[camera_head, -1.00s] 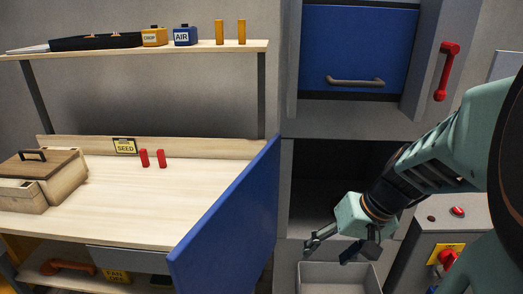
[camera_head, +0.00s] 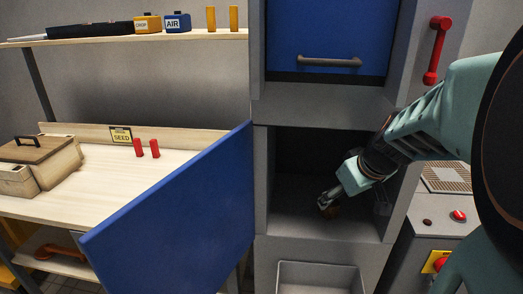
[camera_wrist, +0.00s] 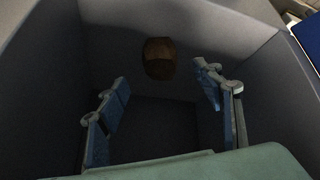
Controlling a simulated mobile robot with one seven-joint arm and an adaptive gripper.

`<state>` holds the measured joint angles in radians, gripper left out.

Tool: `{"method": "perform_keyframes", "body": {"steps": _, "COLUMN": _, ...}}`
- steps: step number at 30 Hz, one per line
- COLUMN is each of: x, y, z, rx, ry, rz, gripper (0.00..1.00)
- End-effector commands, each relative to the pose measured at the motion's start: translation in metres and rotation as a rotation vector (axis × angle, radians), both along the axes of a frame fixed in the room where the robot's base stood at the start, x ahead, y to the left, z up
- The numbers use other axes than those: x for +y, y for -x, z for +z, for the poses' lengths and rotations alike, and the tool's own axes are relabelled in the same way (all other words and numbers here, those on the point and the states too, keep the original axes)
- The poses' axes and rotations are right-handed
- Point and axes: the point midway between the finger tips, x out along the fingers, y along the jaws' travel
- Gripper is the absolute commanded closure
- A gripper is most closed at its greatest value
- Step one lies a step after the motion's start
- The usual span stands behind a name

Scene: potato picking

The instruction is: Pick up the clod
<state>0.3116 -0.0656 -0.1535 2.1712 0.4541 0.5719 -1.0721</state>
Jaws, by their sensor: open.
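A brown rounded lump, which looks like the clod (camera_wrist: 159,58), rests in the dark grey compartment in the wrist view, beyond my fingertips. A small brown patch of it (camera_head: 332,212) shows beside my left finger in the head view, mostly hidden. My gripper (camera_head: 352,205) reaches into the open compartment. In the wrist view, my gripper (camera_wrist: 164,88) is open, its blue-padded fingers apart, with nothing between them. The lump lies a little ahead, roughly in line with the gap; the exact distance cannot be told.
The compartment (camera_head: 285,222) has grey walls around my gripper. An open blue door (camera_head: 170,215) stands at its left. A control box with a red button (camera_head: 459,215) is at right.

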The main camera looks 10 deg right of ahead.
Motion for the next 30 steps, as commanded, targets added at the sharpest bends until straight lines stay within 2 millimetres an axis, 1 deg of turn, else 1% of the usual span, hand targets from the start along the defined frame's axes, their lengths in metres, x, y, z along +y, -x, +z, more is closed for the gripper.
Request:
{"method": "perform_keyframes", "body": {"steps": 3, "x": 0.0, "y": -0.007, "z": -0.012, "rx": 0.002, "ry": 0.001, "rz": 0.001, "gripper": 0.39}}
{"method": "perform_keyframes", "body": {"steps": 8, "x": 0.0, "y": -0.015, "z": -0.026, "rx": 0.002, "ry": 0.0, "rz": 0.001, "gripper": 0.39}}
{"method": "perform_keyframes", "body": {"steps": 12, "x": 0.001, "y": -0.026, "z": -0.045, "rx": 0.004, "ry": -0.001, "rz": 0.0, "gripper": 0.39}}
{"method": "perform_keyframes", "body": {"steps": 15, "x": 0.001, "y": -0.033, "z": -0.055, "rx": 0.002, "ry": -0.001, "rz": -0.001, "gripper": 0.39}}
{"method": "perform_keyframes", "body": {"steps": 19, "x": 0.001, "y": -0.038, "z": -0.061, "rx": 0.001, "ry": 0.0, "rz": 0.0, "gripper": 0.39}}
{"method": "perform_keyframes", "body": {"steps": 25, "x": 0.0, "y": -0.038, "z": -0.06, "rx": 0.0, "ry": 0.0, "rz": 0.0, "gripper": 0.39}}
{"method": "perform_keyframes", "body": {"steps": 26, "x": 0.001, "y": -0.038, "z": -0.06, "rx": 0.0, "ry": 0.0, "rz": 0.0, "gripper": 0.4}}
{"method": "perform_keyframes", "body": {"steps": 30, "x": 0.0, "y": -0.038, "z": -0.06, "rx": 0.0, "ry": 0.0, "rz": 0.0, "gripper": 0.56}}
